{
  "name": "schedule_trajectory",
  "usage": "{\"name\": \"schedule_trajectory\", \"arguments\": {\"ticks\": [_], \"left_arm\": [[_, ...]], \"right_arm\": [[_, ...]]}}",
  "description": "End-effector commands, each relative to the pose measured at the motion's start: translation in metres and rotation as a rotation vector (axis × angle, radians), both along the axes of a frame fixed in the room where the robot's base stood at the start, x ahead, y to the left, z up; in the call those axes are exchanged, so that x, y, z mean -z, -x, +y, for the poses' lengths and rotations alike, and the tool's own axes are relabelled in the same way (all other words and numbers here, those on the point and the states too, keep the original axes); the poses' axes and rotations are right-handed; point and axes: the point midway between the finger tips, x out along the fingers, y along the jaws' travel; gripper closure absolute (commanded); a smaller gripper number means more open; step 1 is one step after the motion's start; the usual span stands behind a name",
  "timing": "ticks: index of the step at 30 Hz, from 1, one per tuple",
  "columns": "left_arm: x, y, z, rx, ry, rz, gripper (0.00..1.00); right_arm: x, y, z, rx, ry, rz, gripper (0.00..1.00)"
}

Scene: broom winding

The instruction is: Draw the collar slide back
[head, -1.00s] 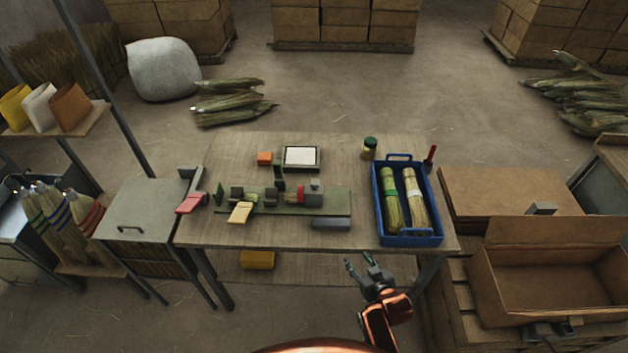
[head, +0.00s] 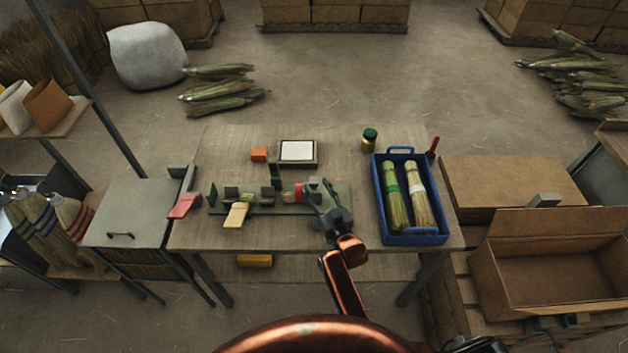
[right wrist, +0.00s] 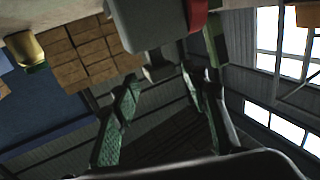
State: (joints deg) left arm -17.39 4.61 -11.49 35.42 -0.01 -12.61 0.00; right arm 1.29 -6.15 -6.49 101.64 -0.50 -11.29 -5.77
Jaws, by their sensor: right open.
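The collar slide shows as a grey block (head: 313,185) beside a red collar (head: 290,192), at the right end of the green fixture board (head: 343,194) on the table. My right gripper (head: 321,190) is open at the slide's right and near side, partly covering it. In the right wrist view the gripper's two green-padded fingers (right wrist: 162,105) stand apart. The grey block (right wrist: 145,22) is beyond the fingertips, with a small grey knob (right wrist: 158,68) near the gap and the red collar (right wrist: 196,14) beside it. I cannot tell whether anything touches. My left gripper is out of view.
A blue tray (head: 413,239) with two brush bundles stands right of my right gripper. A green-lidded jar (head: 369,140) and a white-topped pad (head: 297,151) are farther back. A yellow piece (head: 236,214) lies at the board's near edge.

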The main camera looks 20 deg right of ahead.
Motion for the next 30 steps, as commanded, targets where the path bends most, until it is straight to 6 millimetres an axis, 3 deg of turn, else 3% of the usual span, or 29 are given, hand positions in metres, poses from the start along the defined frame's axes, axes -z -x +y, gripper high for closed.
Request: {"name": "schedule_trajectory", "arguments": {"ticks": [7, 18, 30], "left_arm": [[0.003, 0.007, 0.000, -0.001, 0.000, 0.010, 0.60], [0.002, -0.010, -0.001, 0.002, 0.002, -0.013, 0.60], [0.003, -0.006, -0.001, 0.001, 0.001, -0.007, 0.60]], "right_arm": [[0.001, -0.031, 0.002, 0.002, 0.000, 0.001, 0.58], [0.001, -0.037, 0.001, 0.004, -0.001, 0.002, 0.58], [0.001, -0.037, 0.001, 0.004, 0.000, 0.002, 0.85]]}}
